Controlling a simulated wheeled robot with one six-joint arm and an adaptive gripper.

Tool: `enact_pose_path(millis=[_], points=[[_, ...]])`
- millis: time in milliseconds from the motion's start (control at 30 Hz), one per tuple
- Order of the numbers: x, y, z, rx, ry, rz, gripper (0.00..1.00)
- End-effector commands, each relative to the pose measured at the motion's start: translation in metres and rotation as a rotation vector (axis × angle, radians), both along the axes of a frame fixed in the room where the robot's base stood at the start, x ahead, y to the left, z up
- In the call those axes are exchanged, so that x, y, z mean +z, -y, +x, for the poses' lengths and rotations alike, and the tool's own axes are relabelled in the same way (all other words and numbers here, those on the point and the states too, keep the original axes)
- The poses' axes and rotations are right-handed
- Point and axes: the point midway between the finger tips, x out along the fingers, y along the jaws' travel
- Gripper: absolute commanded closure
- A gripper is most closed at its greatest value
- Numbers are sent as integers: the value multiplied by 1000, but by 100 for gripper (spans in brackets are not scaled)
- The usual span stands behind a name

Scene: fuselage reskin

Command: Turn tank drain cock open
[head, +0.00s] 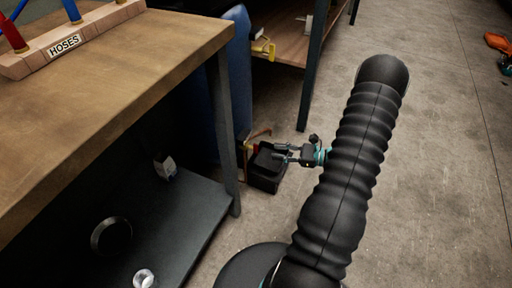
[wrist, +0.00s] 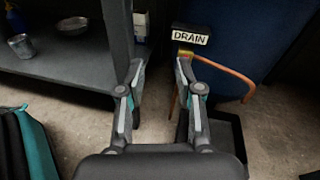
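The blue tank (head: 233,85) stands behind the workbench leg, and its lower side shows in the wrist view (wrist: 270,35). A white DRAIN label (wrist: 190,37) is on it. A copper-coloured pipe (wrist: 228,70) runs out below the label; it also shows in the head view (head: 258,133). The drain cock's handle cannot be made out clearly; my right finger covers part of that area. My gripper (wrist: 160,66) is open with nothing between its fingers. In the head view my gripper (head: 280,152) is low, beside the pipe and above a black bin.
The black bin (head: 265,182) stands on the floor below the pipe. The workbench leg (head: 222,130) and lower shelf (head: 185,245) are close on the left. Another bench's leg (head: 311,75) stands behind.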

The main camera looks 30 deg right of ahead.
Motion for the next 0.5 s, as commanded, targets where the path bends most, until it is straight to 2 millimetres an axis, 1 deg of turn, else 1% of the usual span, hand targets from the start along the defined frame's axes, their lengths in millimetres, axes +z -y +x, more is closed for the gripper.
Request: enact_pose_path(millis=[33,100,233,367,500], points=[[-15,11,-3,-50,-7,39,65],[-28,22,-5,-107,-10,80,65],[-44,36,-9,-175,-13,125,65],[-49,38,-8,-200,-13,143,65],[-49,30,3,-199,-13,143,65]])
